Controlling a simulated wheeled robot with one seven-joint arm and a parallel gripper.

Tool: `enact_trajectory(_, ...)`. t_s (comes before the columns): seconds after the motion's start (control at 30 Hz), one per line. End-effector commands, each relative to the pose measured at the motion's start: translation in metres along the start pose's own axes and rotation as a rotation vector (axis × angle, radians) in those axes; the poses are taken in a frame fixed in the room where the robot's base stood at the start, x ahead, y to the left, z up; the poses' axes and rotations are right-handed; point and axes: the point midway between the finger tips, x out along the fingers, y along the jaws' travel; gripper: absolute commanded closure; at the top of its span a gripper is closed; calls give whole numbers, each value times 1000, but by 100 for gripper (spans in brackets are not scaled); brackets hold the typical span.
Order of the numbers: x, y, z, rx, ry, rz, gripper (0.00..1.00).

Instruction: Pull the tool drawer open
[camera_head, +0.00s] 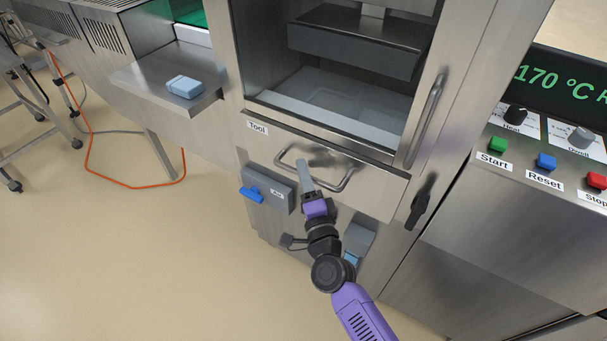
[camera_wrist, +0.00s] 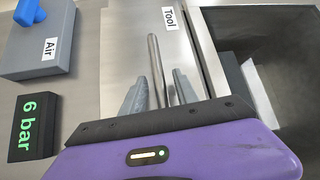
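The tool drawer (camera_head: 377,196) is a steel front below the sealer opening, labelled "Tool" at its upper left. I see no clear gap that shows it open. Its bar handle (camera_head: 333,186) is a bent metal rod on the front. My gripper (camera_head: 304,170) is at the left part of the handle. In the wrist view, the handle (camera_wrist: 155,55) runs between the two fingers of my gripper (camera_wrist: 159,82). The fingers are apart, with space visible between the bar and the right finger. Whether the left finger touches the bar is unclear.
A grey Air box (camera_head: 268,189) with a blue valve lever sits left of the drawer, near a "6 bar" display (camera_wrist: 34,127). A vertical door handle (camera_head: 425,120) and black latch (camera_head: 421,203) are at the right. A control panel stands further right.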

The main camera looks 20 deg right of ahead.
Motion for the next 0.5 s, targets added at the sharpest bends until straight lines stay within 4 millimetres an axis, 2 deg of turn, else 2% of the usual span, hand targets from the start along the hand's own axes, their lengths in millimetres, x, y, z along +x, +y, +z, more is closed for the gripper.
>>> enact_trajectory(0.23, 1, 0, 0, 0, 0, 0, 66)
enact_trajectory(0.4, 0, 0, 0, 0, 0, 0, 99)
enact_trajectory(0.5, 0, 0, 0, 0, 0, 0, 100)
